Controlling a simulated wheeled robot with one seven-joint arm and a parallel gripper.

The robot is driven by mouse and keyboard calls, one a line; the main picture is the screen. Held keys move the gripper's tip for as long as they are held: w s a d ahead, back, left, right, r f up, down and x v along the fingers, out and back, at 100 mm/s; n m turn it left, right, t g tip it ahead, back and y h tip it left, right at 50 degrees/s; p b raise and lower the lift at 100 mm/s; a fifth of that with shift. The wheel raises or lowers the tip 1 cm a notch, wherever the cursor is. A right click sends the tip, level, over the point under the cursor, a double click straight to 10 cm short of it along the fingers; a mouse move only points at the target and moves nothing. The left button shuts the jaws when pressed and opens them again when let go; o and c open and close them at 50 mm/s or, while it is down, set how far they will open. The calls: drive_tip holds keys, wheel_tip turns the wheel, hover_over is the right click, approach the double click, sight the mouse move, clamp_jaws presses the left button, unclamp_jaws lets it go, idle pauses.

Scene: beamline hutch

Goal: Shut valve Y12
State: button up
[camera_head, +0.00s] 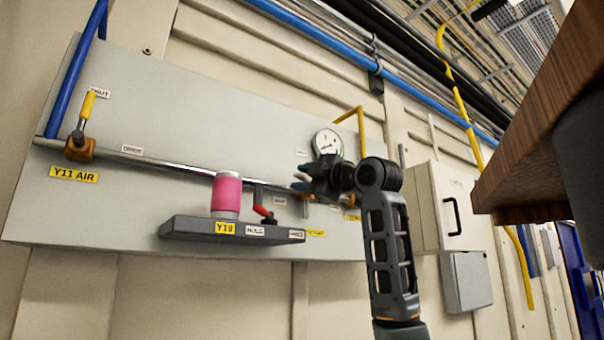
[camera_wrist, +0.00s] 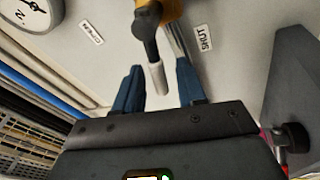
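A valve with an orange body (camera_head: 347,200) sits on the pipe behind my gripper (camera_head: 302,177); the yellow tag below it is partly hidden and unreadable. In the wrist view its dark lever with a pale grip (camera_wrist: 158,78) hangs from the body (camera_wrist: 172,8), between an OPEN label (camera_wrist: 91,32) on the left and a SHUT label (camera_wrist: 203,38) on the right. My gripper (camera_wrist: 158,88) is open, its two blue fingers on either side of the pale grip. Gaps show on both sides; I cannot tell whether either finger touches it.
Valve Y11 AIR (camera_head: 80,147) has its yellow lever up at a SHUT label. A gauge (camera_head: 327,142) is above my gripper. A wooden edge (camera_head: 530,130) hangs at the right.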

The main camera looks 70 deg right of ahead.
drive_tip(key=shift+w+d+r, duration=0.1)
drive_tip(key=shift+w+d, duration=0.1)
drive_tip(key=shift+w, duration=0.2)
drive_tip(key=shift+c, duration=0.3)
clamp_jaws()
drive_tip(key=shift+a, duration=0.1)
